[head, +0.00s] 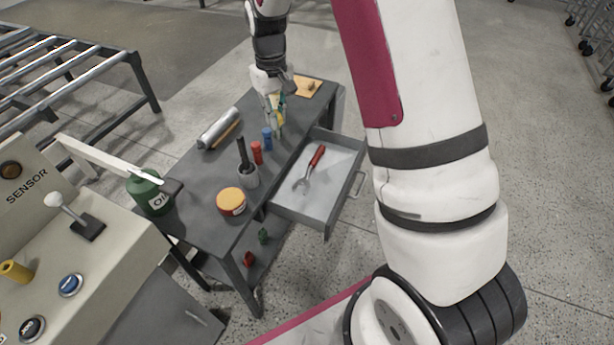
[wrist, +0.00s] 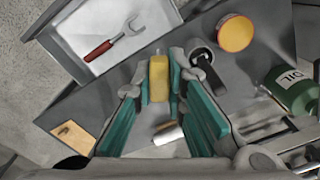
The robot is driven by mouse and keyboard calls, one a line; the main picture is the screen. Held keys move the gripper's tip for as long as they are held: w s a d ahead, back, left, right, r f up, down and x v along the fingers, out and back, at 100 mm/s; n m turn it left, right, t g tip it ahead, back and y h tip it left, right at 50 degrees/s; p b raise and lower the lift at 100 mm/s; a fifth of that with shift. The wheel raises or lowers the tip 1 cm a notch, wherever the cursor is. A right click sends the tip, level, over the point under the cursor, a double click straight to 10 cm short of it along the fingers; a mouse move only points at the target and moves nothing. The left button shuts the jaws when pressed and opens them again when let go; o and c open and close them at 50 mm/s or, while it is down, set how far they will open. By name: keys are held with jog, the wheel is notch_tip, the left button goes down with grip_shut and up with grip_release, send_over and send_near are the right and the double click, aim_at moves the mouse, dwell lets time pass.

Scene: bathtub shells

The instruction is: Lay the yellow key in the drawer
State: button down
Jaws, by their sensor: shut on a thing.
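The fingers also show in the wrist view (wrist: 160,88). The drawer (head: 293,205) is pulled out to the right of the bench, and it shows at upper left in the wrist view (wrist: 62,50). A red-handled wrench (head: 309,168) lies in it.
A blue cylinder (head: 267,139) and a red one (head: 257,153) stand near my gripper on the bench. A silver roll (head: 219,129) lies at left.

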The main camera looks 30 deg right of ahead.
jog(key=s+d+f+n+b, duration=0.35)
jog(key=s+f+b, duration=0.25)
jog(key=f+b, duration=0.4)
jog(key=s+d+f+n+b, duration=0.3)
jog(key=s+d+f+b, duration=0.25)
jog(key=f+b, duration=0.4)
jog(key=w+d+f+b, duration=0.1)
jog(key=w+d+f, duration=0.6)
jog(key=w+d, duration=0.2)
jog(key=shift+w, duration=1.25)
jog(key=shift+d+f+b, duration=0.1)
jog(key=shift+f+b, duration=0.5)
jog(key=shift+b, duration=0.05)
jog(key=c, duration=1.6)
grip_release()
jog(key=shift+c, duration=0.2)
